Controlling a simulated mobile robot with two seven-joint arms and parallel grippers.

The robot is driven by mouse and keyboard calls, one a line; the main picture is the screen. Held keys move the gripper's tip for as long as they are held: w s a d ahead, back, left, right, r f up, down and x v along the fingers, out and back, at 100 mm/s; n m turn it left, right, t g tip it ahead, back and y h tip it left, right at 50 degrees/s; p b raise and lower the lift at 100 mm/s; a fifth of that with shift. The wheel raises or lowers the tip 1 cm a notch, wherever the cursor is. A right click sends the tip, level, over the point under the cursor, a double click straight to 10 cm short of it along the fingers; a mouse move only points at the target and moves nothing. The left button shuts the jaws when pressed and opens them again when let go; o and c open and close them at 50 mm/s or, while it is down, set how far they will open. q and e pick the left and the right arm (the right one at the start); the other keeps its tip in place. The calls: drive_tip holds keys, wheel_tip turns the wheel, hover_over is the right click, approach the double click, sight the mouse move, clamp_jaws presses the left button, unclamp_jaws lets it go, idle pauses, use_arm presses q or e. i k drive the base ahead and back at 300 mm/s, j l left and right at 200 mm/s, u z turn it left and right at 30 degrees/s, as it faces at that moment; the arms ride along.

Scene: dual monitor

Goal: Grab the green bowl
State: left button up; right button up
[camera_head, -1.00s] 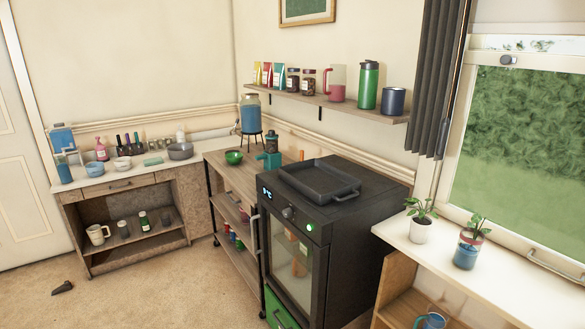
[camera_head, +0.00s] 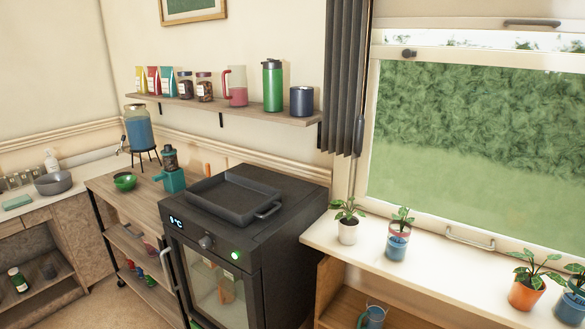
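The green bowl (camera_head: 125,181) sits upright on the wooden top of a shelf cart (camera_head: 142,205), at the left of the head view. It stands in front of a blue drink dispenser (camera_head: 139,129) and to the left of a teal grinder-like device (camera_head: 172,178). Neither of my grippers shows in the view.
A black oven (camera_head: 250,245) with a dark tray (camera_head: 234,198) on top stands right of the cart. A white window counter (camera_head: 440,262) with potted plants is at the right. A grey bowl (camera_head: 54,183) sits on the left counter. A wall shelf (camera_head: 230,112) hangs above.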

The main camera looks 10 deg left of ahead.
sight(127, 184)
drive_tip(key=i+j+z, duration=0.15)
drive_tip(key=j, duration=0.3)
drive_tip(key=i+j+z, duration=0.15)
drive_tip(key=j, duration=0.3)
drive_tip(key=j+z, duration=0.15)
drive_tip(key=j, duration=0.3)
drive_tip(key=i+j+z, duration=0.15)
drive_tip(key=j, duration=0.35)
drive_tip(key=i+j, duration=0.1)
drive_tip(key=j, duration=0.7)
drive_tip(key=i+j, duration=0.1)
drive_tip(key=j, duration=0.75)
drive_tip(key=i+j, duration=0.15)
drive_tip(key=j, duration=0.65)
drive_tip(key=i+j+z, duration=0.1)
drive_tip(key=j, duration=0.7)
